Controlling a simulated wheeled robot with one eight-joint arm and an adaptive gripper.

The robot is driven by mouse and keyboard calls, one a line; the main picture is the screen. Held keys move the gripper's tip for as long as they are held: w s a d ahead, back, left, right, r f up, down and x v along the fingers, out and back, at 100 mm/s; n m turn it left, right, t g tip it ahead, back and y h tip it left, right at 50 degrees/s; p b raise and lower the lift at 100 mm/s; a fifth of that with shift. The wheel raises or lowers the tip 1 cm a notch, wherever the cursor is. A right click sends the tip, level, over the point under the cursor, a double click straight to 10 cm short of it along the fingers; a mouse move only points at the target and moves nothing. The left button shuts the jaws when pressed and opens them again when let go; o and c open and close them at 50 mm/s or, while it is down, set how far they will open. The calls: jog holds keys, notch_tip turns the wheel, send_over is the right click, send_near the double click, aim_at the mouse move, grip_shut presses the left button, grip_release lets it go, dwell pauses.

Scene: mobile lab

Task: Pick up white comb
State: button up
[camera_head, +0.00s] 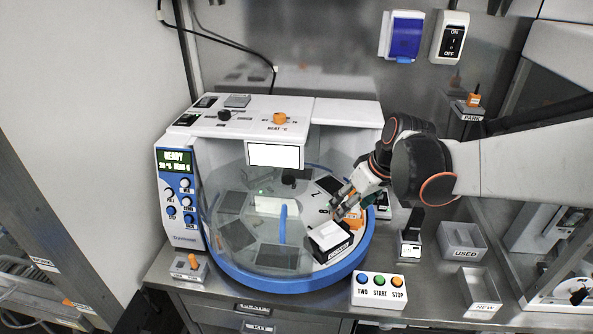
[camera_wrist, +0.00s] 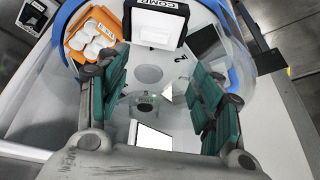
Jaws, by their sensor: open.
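A box labelled COMB (camera_wrist: 177,10), with dark edges and a white block inside, lies at the top of the wrist view. In the head view, a white block in a black holder (camera_head: 328,236) at the right front of the round machine appears to be the same item. I cannot make out comb teeth. My gripper (camera_head: 345,207) is open and empty over the right side of the machine, just behind this holder. In the wrist view my gripper's (camera_wrist: 158,85) teal-padded fingers are spread apart, with the COMB box beyond them and not between them.
An orange holder with white rounded pieces (camera_wrist: 97,38) sits beside the COMB box. A clear curved lid (camera_head: 235,220) covers much of the blue-rimmed round machine (camera_head: 270,284). TWO/START/STOP buttons (camera_head: 379,290) stand in front; USED (camera_head: 462,241) and NEW (camera_head: 478,285) trays are right.

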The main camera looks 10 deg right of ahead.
aim_at(329, 228)
jog(key=shift+n+y, duration=0.3)
jog(key=shift+n, duration=0.1)
jog(key=b+x, duration=0.1)
jog(key=x, duration=0.4)
jog(key=d+b+x, duration=0.1)
jog(key=b+x, duration=0.1)
jog(key=x, duration=0.3)
jog(key=b+x, duration=0.1)
jog(key=x, duration=0.5)
jog(key=shift+w+d+b, duration=0.3)
jog(key=shift+w+b, duration=0.05)
jog(key=c, duration=1)
jog(key=shift+r, duration=0.15)
jog(key=shift+c, duration=0.2)
